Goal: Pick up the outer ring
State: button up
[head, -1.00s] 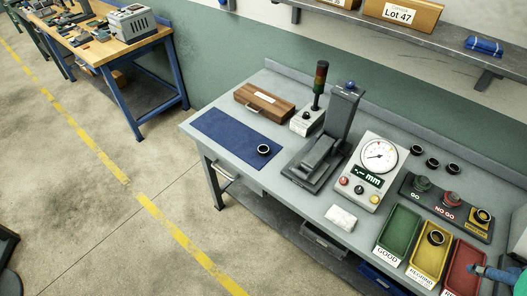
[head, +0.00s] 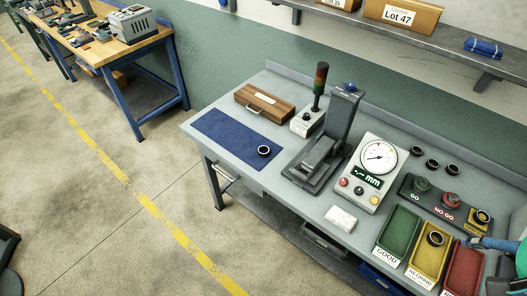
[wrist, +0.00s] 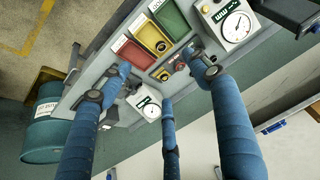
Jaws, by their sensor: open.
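Several dark rings are in the head view; I cannot tell which is the outer ring. One ring (head: 264,151) lies on the blue mat (head: 224,134). A group of three rings (head: 431,165) lies at the back right of the bench. Another ring (head: 435,239) sits in the yellow REGRIND bin (head: 420,262), and one rests on the yellow station (head: 482,217). My gripper (wrist: 158,78) has blue fingers spread open above the bench, with nothing visible between them.
Green (head: 399,226) and red (head: 465,268) bins flank the yellow one. A dial gauge (head: 377,157), a dark press stand (head: 325,145), a light tower (head: 319,82) and a wooden box (head: 264,100) stand on the bench. A shelf (head: 455,50) overhangs behind. A drum (wrist: 50,128) stands beside the bench.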

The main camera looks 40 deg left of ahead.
jog(key=w+a+r+g+p, duration=0.1)
jog(key=w+a+r+p, duration=0.15)
jog(key=w+a, duration=0.5)
jog(key=w+a+f+n+g+y+p, duration=0.1)
jog(key=w+a+f+p, duration=0.1)
jog(key=w+a, duration=0.85)
jog(key=w+a+f+n+g+p, duration=0.1)
jog(key=w+a, duration=0.7)
jog(key=a, duration=0.6)
jog(key=w+a+f+g+p, duration=0.1)
jog(key=a+f, duration=0.5)
jog(key=a, duration=0.4)
jog(key=w+a+f+g+p, duration=0.1)
jog(key=a+f, duration=0.4)
jog(key=a, duration=0.5)
jog(key=s+a+f+p, duration=0.1)
jog(key=s+a+f, duration=0.2)
jog(key=a+f, duration=0.4)
jog(key=s+a+f+n+h+p, duration=0.1)
jog(key=s+a+f, duration=0.2)
jog(key=a+f, duration=0.5)
jog(key=shift+a+f, duration=0.15)
jog(key=shift+a, duration=0.9)
jog(key=shift+s+f, duration=0.1)
jog(key=shift+f+p, duration=0.35)
jog(key=shift+f, duration=3.85)
jog(key=shift+f, duration=0.15)
